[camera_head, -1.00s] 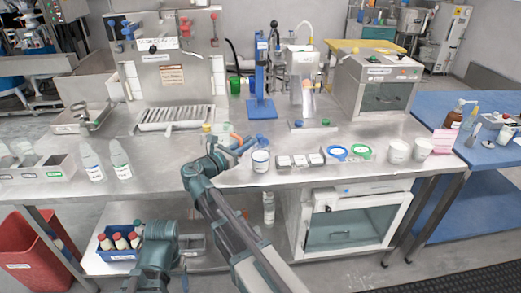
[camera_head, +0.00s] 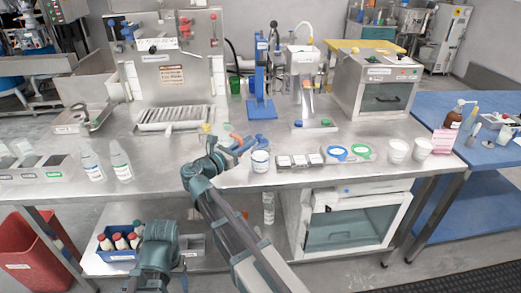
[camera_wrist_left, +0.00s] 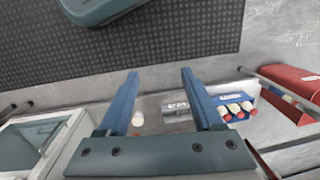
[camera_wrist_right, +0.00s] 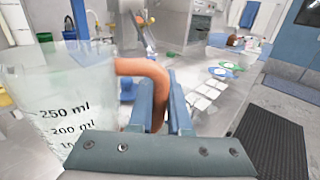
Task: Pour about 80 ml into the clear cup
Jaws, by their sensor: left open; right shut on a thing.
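My right gripper (camera_wrist_right: 160,92) is shut on the orange-brown handle (camera_wrist_right: 150,72) of a clear measuring jug (camera_wrist_right: 78,85). The jug fills the left of the right wrist view, with 250 ml and 200 ml marks; I cannot tell its liquid level. In the head view this gripper (camera_head: 240,147) is over the table's front edge, just left of a pale cup with a blue band (camera_head: 261,162). I cannot tell whether that is the clear cup. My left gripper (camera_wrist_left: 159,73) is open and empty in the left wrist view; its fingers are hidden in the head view.
Right of the banded cup are small white trays (camera_head: 300,160), a blue ring (camera_head: 337,153), a green ring (camera_head: 361,152) and two white cups (camera_head: 397,151). Two bottles (camera_head: 121,162) stand at left. A blue crate of bottles (camera_head: 120,242) is below the table (camera_head: 215,184).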

